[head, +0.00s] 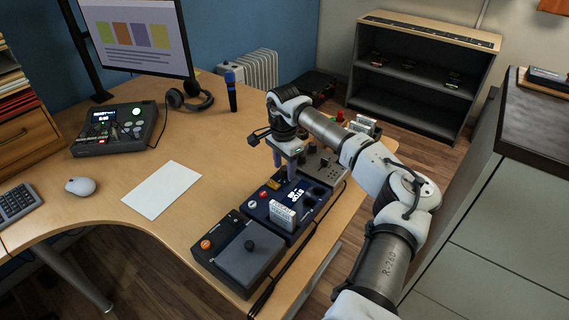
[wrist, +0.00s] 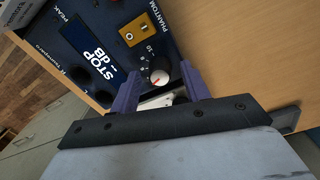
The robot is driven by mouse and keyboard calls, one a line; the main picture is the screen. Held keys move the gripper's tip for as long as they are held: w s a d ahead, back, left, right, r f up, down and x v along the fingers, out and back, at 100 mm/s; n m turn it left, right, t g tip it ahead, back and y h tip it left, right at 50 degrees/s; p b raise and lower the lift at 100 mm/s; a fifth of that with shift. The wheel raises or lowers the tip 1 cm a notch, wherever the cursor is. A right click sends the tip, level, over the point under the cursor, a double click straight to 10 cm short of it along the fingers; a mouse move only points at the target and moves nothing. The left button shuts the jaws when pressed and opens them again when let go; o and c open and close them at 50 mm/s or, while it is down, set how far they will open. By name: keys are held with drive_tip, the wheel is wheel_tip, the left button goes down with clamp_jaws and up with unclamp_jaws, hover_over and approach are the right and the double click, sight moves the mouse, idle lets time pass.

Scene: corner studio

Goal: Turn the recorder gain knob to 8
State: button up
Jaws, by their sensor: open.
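The recorder (head: 258,207) is a dark blue box on the desk, with a lit "STOP dB" display (head: 295,197). In the wrist view the recorder (wrist: 128,62) shows the same display, a yellow switch plate marked PHANTOM, and a white-topped gain knob (wrist: 159,77) with a red line. A "10" and smaller scale marks stand beside the knob; its exact setting is too small to read. My gripper (head: 287,165) points down over the recorder's far end. In the wrist view its purple fingers (wrist: 160,80) are open, one on each side of the knob. Contact cannot be told.

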drive_tip(key=c, duration=1)
drive_tip(key=shift+m, duration=0.3)
drive_tip(key=m+b, duration=0.1)
drive_tip(key=m, duration=0.1)
drive_tip(key=shift+m, duration=0.4)
drive_tip(key=m+b, duration=0.1)
drive_tip(key=m, duration=0.2)
drive_tip(key=shift+m, duration=0.4)
drive_tip(key=m+b, duration=0.1)
drive_tip(key=m, duration=0.5)
drive_tip(key=shift+b, duration=0.3)
drive_tip(key=shift+m, duration=0.3)
drive_tip(key=shift+d, duration=0.1)
